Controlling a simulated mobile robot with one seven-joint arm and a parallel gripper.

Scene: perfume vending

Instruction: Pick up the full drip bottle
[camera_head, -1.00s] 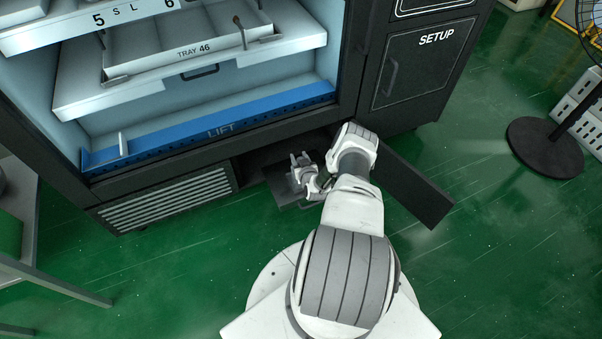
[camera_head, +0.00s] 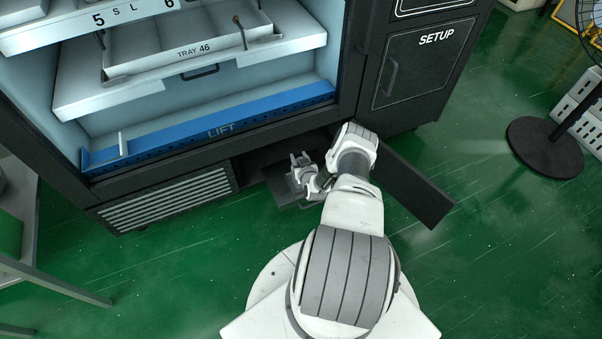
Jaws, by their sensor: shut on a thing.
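My gripper (camera_head: 299,163) is low at the front of the vending machine (camera_head: 230,145), at the open lower compartment (camera_head: 262,158). It is small in the view and my own arm covers part of it. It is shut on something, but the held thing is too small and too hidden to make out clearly. A dark grey tray-like piece (camera_head: 283,190) lies just under and left of my gripper. I cannot make out the drip bottle as a separate shape.
The open compartment door (camera_head: 415,190) stands out to the right of my arm. A vent grille (camera_head: 165,203) is left of the opening and the blue lift (camera_head: 215,127) is above. A fan base (camera_head: 545,147) stands far right. Green floor (camera_head: 490,250) is clear at right.

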